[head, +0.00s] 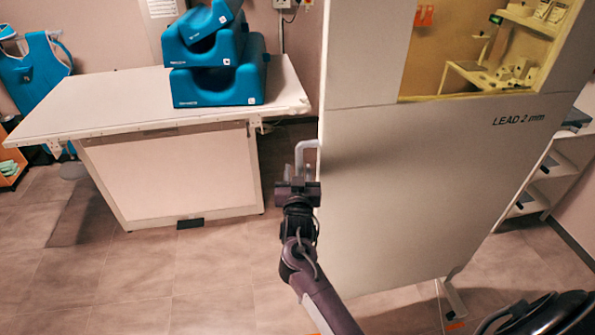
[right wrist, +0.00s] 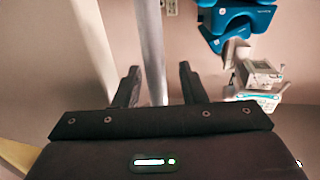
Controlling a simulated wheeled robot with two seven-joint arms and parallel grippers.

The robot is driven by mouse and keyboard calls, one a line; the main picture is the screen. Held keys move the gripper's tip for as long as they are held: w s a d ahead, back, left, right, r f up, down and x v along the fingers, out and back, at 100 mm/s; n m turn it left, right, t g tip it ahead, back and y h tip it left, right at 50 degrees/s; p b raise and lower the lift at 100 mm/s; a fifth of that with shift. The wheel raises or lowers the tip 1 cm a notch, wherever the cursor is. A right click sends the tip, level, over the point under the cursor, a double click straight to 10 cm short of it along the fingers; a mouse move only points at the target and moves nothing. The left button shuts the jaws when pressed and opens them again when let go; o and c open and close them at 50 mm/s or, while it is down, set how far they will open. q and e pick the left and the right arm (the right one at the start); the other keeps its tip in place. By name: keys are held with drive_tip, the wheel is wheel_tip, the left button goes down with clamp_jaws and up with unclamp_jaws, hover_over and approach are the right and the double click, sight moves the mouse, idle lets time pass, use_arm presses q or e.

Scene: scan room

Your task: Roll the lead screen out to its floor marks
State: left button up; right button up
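The lead screen (head: 410,190) is a tall pale panel marked "LEAD 2 mm", with a yellowish window (head: 480,50), standing right of centre in the head view. A pale bar handle (head: 306,146) sticks out from its left edge. My right gripper (head: 298,184) is at this handle. In the right wrist view, my right gripper (right wrist: 160,78) has its fingers apart, with the handle bar (right wrist: 151,45) between them, nearer the left finger. Contact cannot be told. Orange floor marks (head: 455,325) show near the screen's foot (head: 453,298). My left gripper is out of view.
A white table (head: 110,97) with blue positioning cushions (head: 215,80) stands to the left of the screen. A blue apron (head: 35,72) hangs at the far left. White shelves (head: 550,170) stand behind the screen on the right. Tiled floor in front of the table is clear.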

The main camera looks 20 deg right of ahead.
drive_tip(key=b+v, duration=0.1)
drive_tip(key=v, duration=0.6)
drive_tip(key=shift+b, duration=0.35)
drive_tip(key=shift+a, duration=0.15)
drive_tip(key=s+a+f+n+g+y, duration=0.2)
drive_tip(key=s+f, duration=0.2)
drive_tip(key=f, duration=0.8)
drive_tip(key=s+a+f+n+g+y, duration=0.2)
drive_tip(key=s+f, duration=0.2)
drive_tip(key=f, duration=0.7)
drive_tip(key=s+a+f+n+g+y, duration=0.2)
drive_tip(key=s+f, duration=0.2)
drive_tip(key=f, duration=0.8)
drive_tip(key=s+f+n+g+y+b, duration=0.1)
drive_tip(key=s+f+g, duration=0.3)
drive_tip(key=s+f, duration=1.05)
drive_tip(key=s+d+f+g, duration=0.2)
drive_tip(key=s+f, duration=0.1)
drive_tip(key=s, duration=0.7)
drive_tip(key=s+d+f+g, duration=0.2)
drive_tip(key=s+f+g, duration=0.1)
drive_tip(key=s, duration=0.8)
drive_tip(key=shift+f+n+y, duration=0.3)
drive_tip(key=shift+f+y, duration=0.1)
drive_tip(key=shift+f, duration=0.1)
